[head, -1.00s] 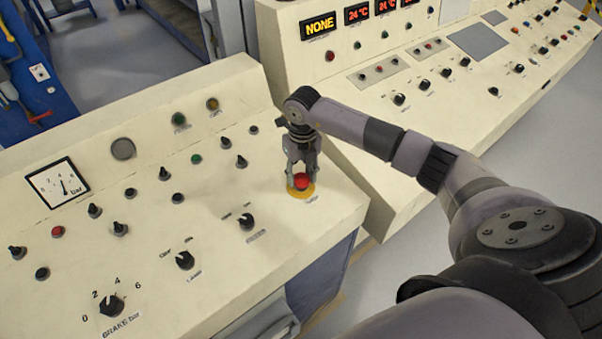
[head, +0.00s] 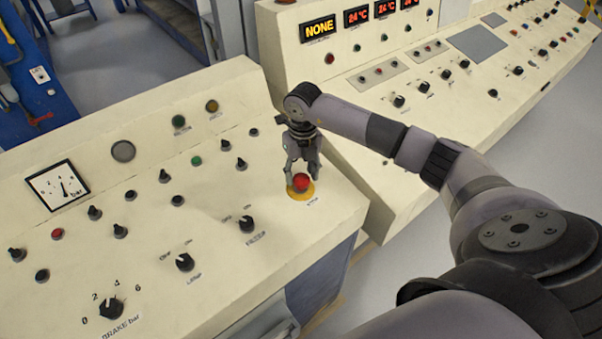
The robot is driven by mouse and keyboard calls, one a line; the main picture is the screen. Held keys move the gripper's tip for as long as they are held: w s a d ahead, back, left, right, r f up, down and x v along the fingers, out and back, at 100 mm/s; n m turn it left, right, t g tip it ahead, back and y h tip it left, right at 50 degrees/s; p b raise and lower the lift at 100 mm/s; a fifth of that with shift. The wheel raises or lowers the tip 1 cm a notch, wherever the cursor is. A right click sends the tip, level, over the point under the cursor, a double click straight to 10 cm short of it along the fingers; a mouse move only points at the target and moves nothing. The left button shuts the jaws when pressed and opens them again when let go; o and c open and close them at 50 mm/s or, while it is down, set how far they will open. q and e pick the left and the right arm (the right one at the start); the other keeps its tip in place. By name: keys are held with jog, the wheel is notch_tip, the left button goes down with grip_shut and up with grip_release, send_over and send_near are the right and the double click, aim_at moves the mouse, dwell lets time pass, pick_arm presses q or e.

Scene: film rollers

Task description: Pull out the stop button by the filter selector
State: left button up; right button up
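The stop button (head: 301,183) is a red mushroom knob on a yellow round base near the right edge of the near console. The filter selector (head: 247,224) is a black knob to its lower left, its pointer tilted toward the upper left. My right gripper (head: 302,172) points down just above and behind the stop button. My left gripper is not in view.
The near console (head: 225,275) carries several other knobs and lamps, including the lamp selector (head: 185,261), the brake knob (head: 112,308) and a bar gauge (head: 57,185). A second console (head: 350,110) stands behind to the right, its display reading NONE.

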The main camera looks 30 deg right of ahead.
aim_at(303, 177)
jog(key=shift+o, duration=1.1)
jog(key=shift+f, duration=0.1)
notch_tip(303, 177, up, 12)
jog(key=shift+d, duration=0.15)
jog(key=shift+s+f, duration=0.1)
